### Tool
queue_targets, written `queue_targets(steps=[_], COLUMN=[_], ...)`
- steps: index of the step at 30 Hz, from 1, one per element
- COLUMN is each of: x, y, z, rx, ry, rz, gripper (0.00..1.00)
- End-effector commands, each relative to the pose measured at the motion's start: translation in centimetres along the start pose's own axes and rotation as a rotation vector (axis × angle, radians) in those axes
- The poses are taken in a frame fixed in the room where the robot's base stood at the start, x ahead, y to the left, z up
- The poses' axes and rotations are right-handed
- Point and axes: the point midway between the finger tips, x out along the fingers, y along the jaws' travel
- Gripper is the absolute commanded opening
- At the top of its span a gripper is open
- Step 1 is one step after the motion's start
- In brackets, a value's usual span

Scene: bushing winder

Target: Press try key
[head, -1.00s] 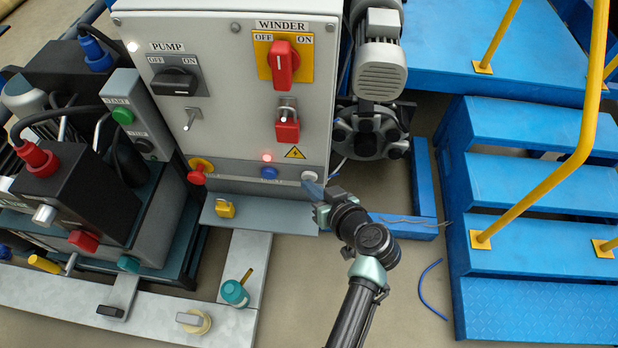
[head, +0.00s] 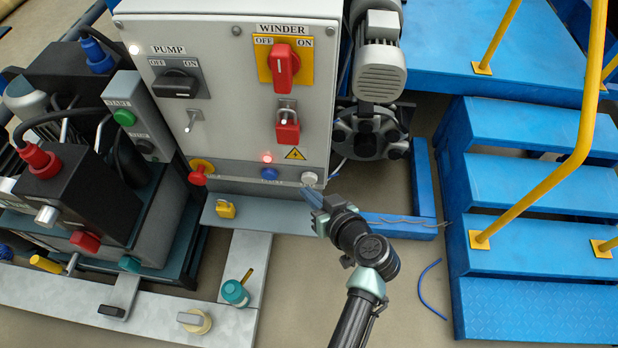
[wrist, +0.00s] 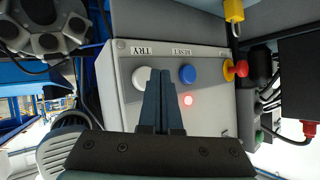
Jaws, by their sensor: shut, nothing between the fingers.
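The TRY key is the round white button (head: 309,178) at the lower right of the grey control panel. In the wrist view the white button (wrist: 141,78) lies by the TRY label, partly hidden behind my left fingertip. My gripper (head: 306,192) is shut and empty, just below the white button in the head view. In the wrist view my fingertips (wrist: 160,72) sit together between the white button and the blue RESET button (wrist: 187,73). I cannot tell the exact gap to the panel.
The blue button (head: 269,174) with a lit red lamp (head: 267,157) above it is left of the white one. A red emergency knob (head: 197,176) is further left. A yellow padlock (head: 225,209) hangs below. Blue steps with yellow rails (head: 530,195) stand at the right.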

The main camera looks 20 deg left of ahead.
Motion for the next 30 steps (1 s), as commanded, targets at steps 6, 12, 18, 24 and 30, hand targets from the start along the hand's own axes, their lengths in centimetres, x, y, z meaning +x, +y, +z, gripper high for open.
queue_targets(steps=[6, 12, 18, 24, 30], x=[-1.1, -2.5, -3.5, -3.5, -3.5], y=[-0.8, -1.8, -2.5, -2.5, -2.5], z=[0.7, 1.7, 2.4, 2.5, 2.5], rx=[0.002, 0.002, 0.001, 0.0, 0.0], ry=[-0.002, -0.001, 0.0, 0.0, 0.0], rz=[0.0, 0.0, 0.001, 0.001, 0.0], gripper=[0.0, 0.0, 0.0, 0.0, 0.0])
